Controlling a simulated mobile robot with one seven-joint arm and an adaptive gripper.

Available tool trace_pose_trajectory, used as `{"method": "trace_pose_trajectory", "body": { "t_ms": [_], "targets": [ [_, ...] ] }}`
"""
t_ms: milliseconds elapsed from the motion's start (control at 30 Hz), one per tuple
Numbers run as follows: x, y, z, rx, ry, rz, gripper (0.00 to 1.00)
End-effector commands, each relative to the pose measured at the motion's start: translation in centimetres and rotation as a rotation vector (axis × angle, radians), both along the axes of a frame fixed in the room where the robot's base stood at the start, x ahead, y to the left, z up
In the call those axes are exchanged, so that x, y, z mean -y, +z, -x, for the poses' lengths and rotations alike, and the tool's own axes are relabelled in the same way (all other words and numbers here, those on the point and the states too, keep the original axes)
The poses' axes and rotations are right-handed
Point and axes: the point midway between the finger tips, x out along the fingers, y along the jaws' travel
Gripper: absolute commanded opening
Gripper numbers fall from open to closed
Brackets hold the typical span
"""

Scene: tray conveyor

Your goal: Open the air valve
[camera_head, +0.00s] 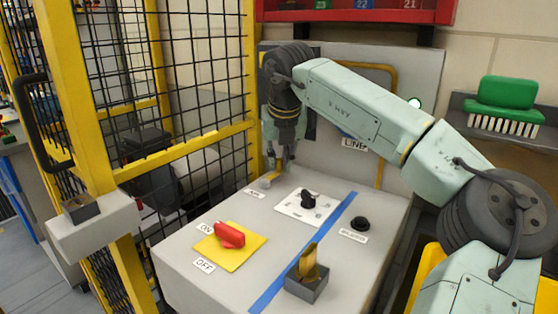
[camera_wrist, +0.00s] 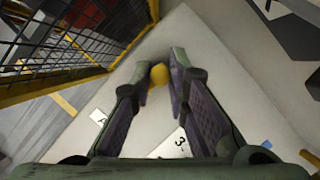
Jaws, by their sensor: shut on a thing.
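The air valve is at the back left of the grey console, by a label that seems to read AIR (camera_head: 255,193). Its yellow handle (camera_wrist: 160,76) shows between my fingertips in the wrist view. In the head view the yellow handle (camera_head: 278,174) is small and partly hidden by my fingers, beside a pale round valve part (camera_head: 264,183). My gripper (camera_head: 281,166) points down at it and is shut on the handle, with the fingers one on each side. How far the handle is turned cannot be told.
The console (camera_head: 185,263) also carries a red switch (camera_head: 229,235) on a yellow plate, a black selector knob (camera_head: 308,200), a black button (camera_head: 360,223) and a brass key-like piece (camera_head: 309,263) in a grey holder. A yellow mesh fence (camera_head: 190,148) stands close left of my gripper.

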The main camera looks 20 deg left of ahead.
Motion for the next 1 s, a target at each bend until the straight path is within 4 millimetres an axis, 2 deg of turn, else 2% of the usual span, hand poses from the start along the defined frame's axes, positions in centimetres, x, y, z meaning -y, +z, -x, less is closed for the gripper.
{"method": "trace_pose_trajectory", "body": {
  "t_ms": [267,300,567,867,1000],
  "targets": [
    [0.1,0.0,0.0,-0.002,-0.001,0.001,0.00],
    [0.1,0.0,0.0,-0.002,-0.001,0.001,0.18],
    [0.1,0.0,0.0,-0.001,0.000,0.001,0.35],
    [0.0,0.1,0.0,-0.001,0.000,0.001,0.35],
    [0.2,1.1,0.4,0.001,-0.001,0.002,0.35]
  ]
}}
